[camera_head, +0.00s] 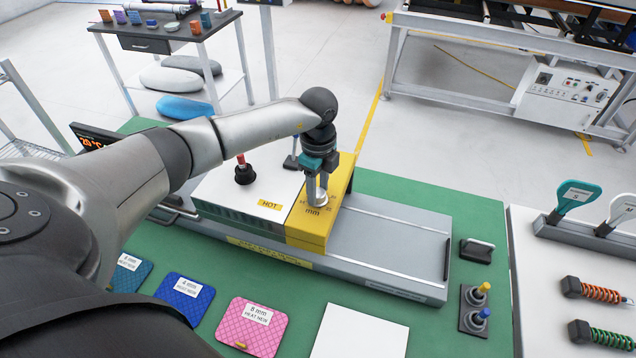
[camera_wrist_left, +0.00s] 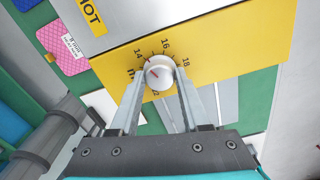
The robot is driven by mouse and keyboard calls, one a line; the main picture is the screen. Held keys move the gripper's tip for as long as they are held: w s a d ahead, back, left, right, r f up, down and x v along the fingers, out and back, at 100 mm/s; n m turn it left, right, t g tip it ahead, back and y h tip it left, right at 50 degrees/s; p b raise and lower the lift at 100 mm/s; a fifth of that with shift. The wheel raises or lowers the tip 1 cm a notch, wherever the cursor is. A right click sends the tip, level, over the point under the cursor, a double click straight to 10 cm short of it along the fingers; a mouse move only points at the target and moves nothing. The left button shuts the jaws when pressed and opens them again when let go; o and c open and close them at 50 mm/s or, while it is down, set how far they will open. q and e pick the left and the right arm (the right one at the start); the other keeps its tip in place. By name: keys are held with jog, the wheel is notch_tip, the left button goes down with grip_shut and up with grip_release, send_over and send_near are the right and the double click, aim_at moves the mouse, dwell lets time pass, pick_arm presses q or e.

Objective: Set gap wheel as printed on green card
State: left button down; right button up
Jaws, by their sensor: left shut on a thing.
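The gap wheel is a pale round knob (camera_wrist_left: 158,73) on the yellow block (camera_head: 318,232) of the press. In the wrist view its dial numbers 14, 16 and 18 can be read; others are partly hidden by my fingers. A short red mark shows on the knob's face. My left gripper (camera_head: 317,190) points down at the wheel, its two fingers shut on the knob's sides; it also shows in the wrist view (camera_wrist_left: 158,82). No clearly green card shows. A teal card (camera_head: 128,272), partly behind my arm, has print too small to read surely. My right gripper is out of view.
A blue card (camera_head: 186,298) reads 4 mm and a pink card (camera_head: 250,328) 8 mm. A white sheet (camera_head: 360,335) lies on the green bench. The white HOT cover (camera_head: 235,205) with a red-topped lever stands beside the yellow block.

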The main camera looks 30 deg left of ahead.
aim_at(318, 193)
pick_arm(q)
jog(key=shift+n+p, duration=0.3)
jog(key=shift+n, duration=0.4)
jog(key=shift+c, duration=1.9)
grip_release()
notch_tip(318, 193, up, 15)
jog(key=b, duration=0.1)
jog(key=shift+r, duration=0.2)
jog(key=shift+f, duration=0.1)
